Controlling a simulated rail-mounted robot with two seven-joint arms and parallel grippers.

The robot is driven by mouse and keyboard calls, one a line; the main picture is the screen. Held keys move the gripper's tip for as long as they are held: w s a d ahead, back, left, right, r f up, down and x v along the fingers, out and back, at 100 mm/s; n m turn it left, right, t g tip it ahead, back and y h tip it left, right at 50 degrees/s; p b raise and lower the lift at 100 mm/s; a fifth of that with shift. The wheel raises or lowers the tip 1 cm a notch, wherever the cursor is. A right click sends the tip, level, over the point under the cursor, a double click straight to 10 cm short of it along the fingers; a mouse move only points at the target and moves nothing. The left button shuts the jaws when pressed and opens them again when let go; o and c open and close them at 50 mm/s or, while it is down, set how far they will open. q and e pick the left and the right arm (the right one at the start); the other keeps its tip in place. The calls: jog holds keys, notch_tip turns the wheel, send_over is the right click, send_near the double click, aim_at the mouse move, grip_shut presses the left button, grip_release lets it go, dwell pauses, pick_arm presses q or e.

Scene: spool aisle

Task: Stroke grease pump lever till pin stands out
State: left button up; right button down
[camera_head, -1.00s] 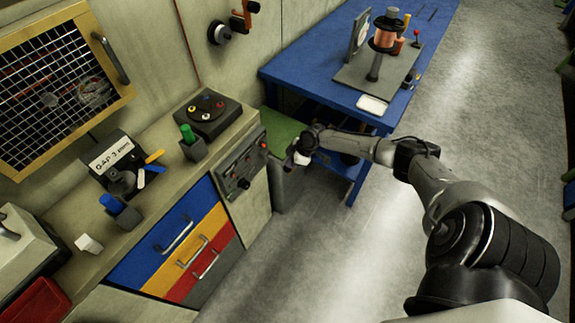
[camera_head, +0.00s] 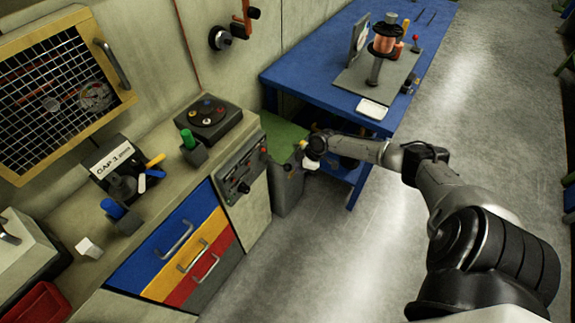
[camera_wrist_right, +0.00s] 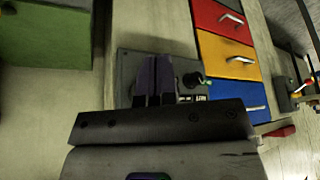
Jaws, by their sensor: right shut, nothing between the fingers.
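I cannot pick out the grease pump, its lever or its pin for certain. A grey control panel (camera_head: 242,170) with knobs and a red button is on the cabinet's end; in the right wrist view the panel (camera_wrist_right: 128,68) lies behind the fingers, with a dark knob (camera_wrist_right: 193,79) beside them. An orange crank-like handle (camera_head: 241,24) is on the wall at the top. My right gripper (camera_head: 304,156) is small and partly hidden by its wrist, near the green-topped bin. In the wrist view its fingers (camera_wrist_right: 154,82) are together and empty. My left gripper is out of view.
A blue table (camera_head: 310,58) carries a copper spool (camera_head: 382,42) on a stand. The green-topped bin (camera_head: 287,190) stands between table and cabinet. Coloured drawers (camera_head: 180,252) face the aisle. A mesh guard (camera_head: 60,90) hangs at left. The floor (camera_head: 320,260) is clear.

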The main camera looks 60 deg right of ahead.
jog(key=shift+w+a+r, duration=0.1)
jog(key=p+v, duration=0.3)
jog(key=v, duration=1)
jog(key=shift+r, duration=0.2)
dwell(0.4)
dwell(0.7)
